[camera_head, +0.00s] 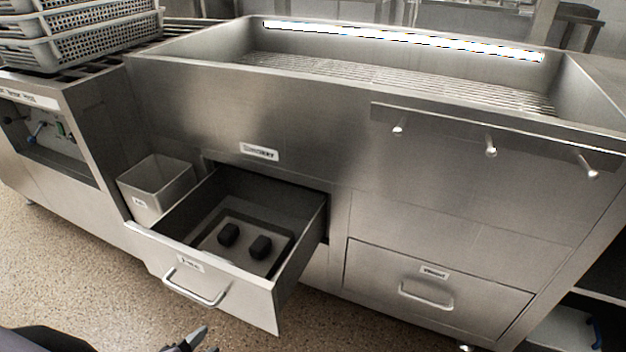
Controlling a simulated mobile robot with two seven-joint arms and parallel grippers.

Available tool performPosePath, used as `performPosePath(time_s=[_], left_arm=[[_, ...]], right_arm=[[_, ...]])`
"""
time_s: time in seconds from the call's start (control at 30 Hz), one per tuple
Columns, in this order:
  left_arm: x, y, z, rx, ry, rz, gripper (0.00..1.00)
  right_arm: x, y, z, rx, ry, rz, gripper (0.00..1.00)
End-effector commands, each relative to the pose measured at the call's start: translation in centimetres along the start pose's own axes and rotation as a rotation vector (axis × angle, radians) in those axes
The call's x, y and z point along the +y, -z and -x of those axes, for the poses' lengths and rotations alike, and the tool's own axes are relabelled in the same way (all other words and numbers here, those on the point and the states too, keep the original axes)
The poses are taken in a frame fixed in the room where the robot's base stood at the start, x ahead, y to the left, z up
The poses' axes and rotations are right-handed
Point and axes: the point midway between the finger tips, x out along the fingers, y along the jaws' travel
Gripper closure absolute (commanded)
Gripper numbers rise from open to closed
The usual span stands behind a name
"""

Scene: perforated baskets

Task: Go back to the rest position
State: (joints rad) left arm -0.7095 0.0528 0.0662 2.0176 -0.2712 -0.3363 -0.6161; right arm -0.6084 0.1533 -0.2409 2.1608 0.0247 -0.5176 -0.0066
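My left gripper (198,340) shows only in part at the bottom edge of the head view, low over the floor and in front of the open drawer. Its finger ends are small and cut off by the frame, so whether it is open or shut is unclear. No held object shows there. A dark part of my arm shows at the bottom left. My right gripper is not in view.
The open drawer (277,290) juts out from the steel counter and holds two dark blocks (229,235) (261,247). A grey bin (158,188) stands beside it. Stacked perforated baskets (80,40) are at top left. The closed drawer (435,285) is at right. Floor (75,260) at left is clear.

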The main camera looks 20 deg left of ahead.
Motion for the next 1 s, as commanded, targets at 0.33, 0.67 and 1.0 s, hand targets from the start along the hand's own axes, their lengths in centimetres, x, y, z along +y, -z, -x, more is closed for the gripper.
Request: performPosePath(time_s=[0.33,0.67,1.0], left_arm=[[0.3,3.6,2.9,-0.227,-0.252,0.422,0.62],[1.5,5.6,7.4,-0.409,-0.428,0.625,0.62],[2.4,7.1,8.8,-0.437,-0.491,0.699,0.62]], right_arm=[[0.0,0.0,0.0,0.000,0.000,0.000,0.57],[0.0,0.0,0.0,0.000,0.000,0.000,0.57],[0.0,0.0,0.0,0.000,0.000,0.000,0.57]])
